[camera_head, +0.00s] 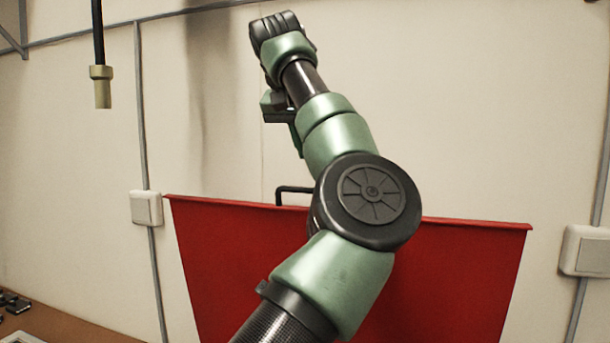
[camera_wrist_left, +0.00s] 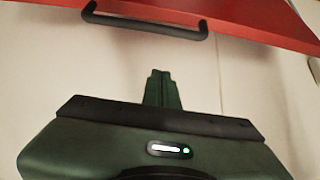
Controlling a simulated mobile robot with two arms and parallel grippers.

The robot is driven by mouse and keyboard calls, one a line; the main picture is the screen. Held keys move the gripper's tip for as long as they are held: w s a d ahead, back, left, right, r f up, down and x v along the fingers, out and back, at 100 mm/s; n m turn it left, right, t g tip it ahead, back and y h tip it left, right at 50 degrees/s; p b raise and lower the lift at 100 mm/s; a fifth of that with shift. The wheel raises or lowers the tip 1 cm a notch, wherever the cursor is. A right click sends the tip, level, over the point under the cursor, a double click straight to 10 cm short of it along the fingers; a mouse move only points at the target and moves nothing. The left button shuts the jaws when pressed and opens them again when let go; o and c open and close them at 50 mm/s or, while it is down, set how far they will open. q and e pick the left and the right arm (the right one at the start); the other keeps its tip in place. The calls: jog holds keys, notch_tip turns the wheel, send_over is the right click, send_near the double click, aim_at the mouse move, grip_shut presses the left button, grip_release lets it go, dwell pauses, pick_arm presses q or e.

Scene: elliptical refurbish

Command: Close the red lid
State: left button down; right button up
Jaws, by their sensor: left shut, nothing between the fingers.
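The red lid (camera_head: 460,270) stands raised, a wide panel in front of the wall in the head view. Its black handle (camera_head: 294,190) shows at the top edge, partly hidden by my arm. In the left wrist view the red lid (camera_wrist_left: 245,15) crosses the top, with the black handle (camera_wrist_left: 145,24) hanging from it. My left gripper (camera_wrist_left: 161,74) is shut and empty, apart from the handle, which appears above the fingertips in that view. In the head view my left arm rises in front of the lid; its fingertips cannot be made out. My right gripper is not in view.
A brown table (camera_head: 60,330) with small dark items (camera_head: 14,302) lies at the lower left. A dark hanging rod with a pale end (camera_head: 102,88) is at the upper left. Wall boxes (camera_head: 146,208) and conduits line the pale wall.

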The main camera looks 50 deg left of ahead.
pick_arm(q)
notch_tip(320, 180, down, 6)
jog(key=shift+w+p, duration=0.1)
jog(key=shift+p, duration=0.7)
jog(key=shift+w+a+f, duration=0.15)
jog(key=shift+a+f, duration=0.05)
jog(key=shift+f, duration=0.05)
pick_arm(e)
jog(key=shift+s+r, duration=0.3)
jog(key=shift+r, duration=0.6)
